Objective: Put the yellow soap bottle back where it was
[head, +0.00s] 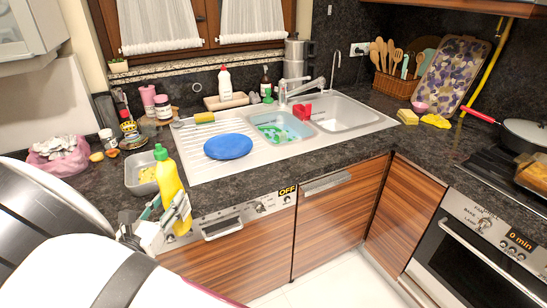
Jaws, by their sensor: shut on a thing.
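The yellow soap bottle (168,185) has a green cap and is roughly upright, in front of the counter's front edge above the dishwasher. My gripper (174,218) is shut on the lower part of the bottle. Part of the gripper and the bottle's far side are hidden. The metal sink (195,165) with a drainboard is behind and to the right of the bottle.
A metal container (133,175) stands just left of the bottle. A blue plate (228,146) lies on the drainboard. A white-and-red bottle (224,83) and a tray (226,101) stand behind the sink. Jars (162,107) crowd the back left. The counter (300,160) is clear before the basins.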

